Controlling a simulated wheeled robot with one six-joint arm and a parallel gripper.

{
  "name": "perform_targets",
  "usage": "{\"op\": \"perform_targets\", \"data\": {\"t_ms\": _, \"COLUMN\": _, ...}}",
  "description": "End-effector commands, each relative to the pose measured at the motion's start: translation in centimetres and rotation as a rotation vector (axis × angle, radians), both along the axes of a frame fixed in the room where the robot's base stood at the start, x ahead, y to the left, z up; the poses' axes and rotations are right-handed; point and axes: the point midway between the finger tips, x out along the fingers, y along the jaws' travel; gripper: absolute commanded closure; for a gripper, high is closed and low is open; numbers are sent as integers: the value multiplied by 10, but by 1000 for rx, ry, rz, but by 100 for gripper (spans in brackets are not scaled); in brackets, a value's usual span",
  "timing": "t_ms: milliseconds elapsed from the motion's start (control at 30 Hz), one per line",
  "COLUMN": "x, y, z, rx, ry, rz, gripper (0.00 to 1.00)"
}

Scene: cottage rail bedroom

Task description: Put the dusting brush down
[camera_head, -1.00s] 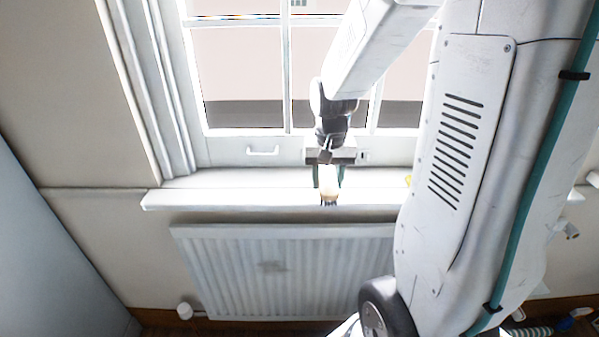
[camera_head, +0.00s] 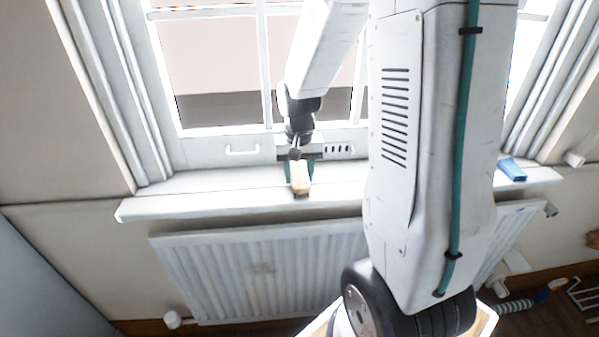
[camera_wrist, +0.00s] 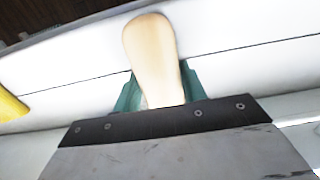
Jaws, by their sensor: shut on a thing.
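The dusting brush (camera_head: 300,178) has a pale wooden part and a dark tip that points toward the camera. My gripper (camera_head: 300,172) is shut on it, with teal fingers on both sides. The brush shows over the white windowsill (camera_head: 180,202), near its front edge; I cannot tell whether it touches the sill. In the wrist view, the rounded wooden part of the brush (camera_wrist: 152,55) sticks out from between the teal fingers (camera_wrist: 158,92). The bristles are hidden there.
A blue object (camera_head: 512,168) lies on the right part of the sill. A yellow object (camera_wrist: 10,105) shows at the left edge of the wrist view. The window stands behind the sill, and a white radiator (camera_head: 262,275) is below. The sill's left part is clear.

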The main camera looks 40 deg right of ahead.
Motion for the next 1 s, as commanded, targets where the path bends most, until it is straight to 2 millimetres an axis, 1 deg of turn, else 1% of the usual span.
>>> {"op": "perform_targets", "data": {"t_ms": 100, "x": 0, "y": -1, "z": -3, "rx": 0, "ry": 0, "rz": -1, "gripper": 77}}
{"op": "perform_targets", "data": {"t_ms": 133, "x": 0, "y": -1, "z": -3, "rx": -1, "ry": -1, "rz": -2, "gripper": 50}}
{"op": "perform_targets", "data": {"t_ms": 167, "x": 0, "y": -1, "z": -3, "rx": -1, "ry": -1, "rz": -2, "gripper": 42}}
{"op": "perform_targets", "data": {"t_ms": 200, "x": 0, "y": -1, "z": -3, "rx": -1, "ry": -1, "rz": -2, "gripper": 37}}
{"op": "perform_targets", "data": {"t_ms": 467, "x": -1, "y": -2, "z": -2, "rx": 0, "ry": 0, "rz": -4, "gripper": 37}}
{"op": "perform_targets", "data": {"t_ms": 567, "x": 0, "y": -2, "z": 3, "rx": -1, "ry": -1, "rz": -4, "gripper": 37}}
{"op": "perform_targets", "data": {"t_ms": 667, "x": 0, "y": -2, "z": 18, "rx": -2, "ry": -5, "rz": -4, "gripper": 37}}
{"op": "perform_targets", "data": {"t_ms": 1000, "x": 0, "y": -2, "z": 90, "rx": -2, "ry": -5, "rz": -4, "gripper": 37}}
